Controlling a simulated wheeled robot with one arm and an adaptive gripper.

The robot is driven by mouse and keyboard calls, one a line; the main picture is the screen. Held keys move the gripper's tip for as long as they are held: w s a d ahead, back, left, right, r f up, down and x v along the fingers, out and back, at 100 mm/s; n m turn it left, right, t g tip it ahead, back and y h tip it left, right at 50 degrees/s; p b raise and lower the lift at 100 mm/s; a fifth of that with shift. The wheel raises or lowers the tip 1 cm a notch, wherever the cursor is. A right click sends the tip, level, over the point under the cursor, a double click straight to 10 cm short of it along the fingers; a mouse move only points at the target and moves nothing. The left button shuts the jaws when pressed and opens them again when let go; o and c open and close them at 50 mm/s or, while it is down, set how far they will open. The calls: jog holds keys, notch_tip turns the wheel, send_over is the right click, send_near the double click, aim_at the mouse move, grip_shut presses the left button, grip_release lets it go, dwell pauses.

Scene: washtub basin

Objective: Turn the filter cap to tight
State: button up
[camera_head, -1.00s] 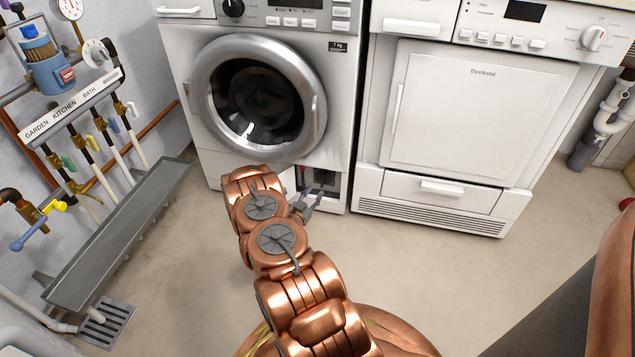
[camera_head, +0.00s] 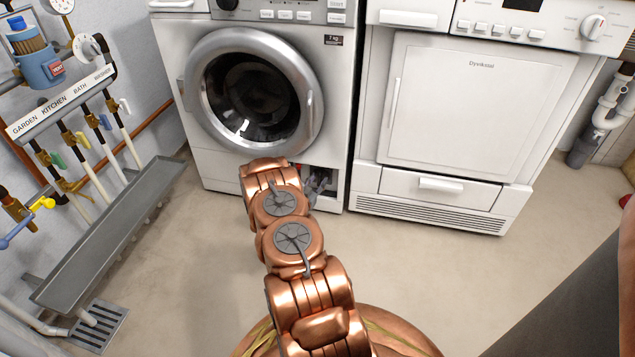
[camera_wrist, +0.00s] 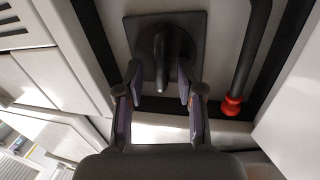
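The filter cap (camera_wrist: 165,35) shows in the wrist view as a dark round cap with a raised grip bar, on a dark square plate at the top centre. My gripper (camera_wrist: 160,82) is open, with one finger on each side of the grip bar's lower end. Gaps show between the fingers and the bar, and I see no clear contact. In the head view my gripper (camera_head: 318,182) is at the small opening low on the right of the washing machine (camera_head: 205,165). My arm and gripper hide the cap there.
A dark hose with a red end (camera_wrist: 231,105) hangs right of the cap, inside the opening. The opening's frame surrounds my fingers closely. A dryer (camera_head: 440,190) stands to the right. A grey trough (camera_head: 110,235) and pipes are at the left. The floor in front is clear.

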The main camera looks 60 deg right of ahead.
grip_shut()
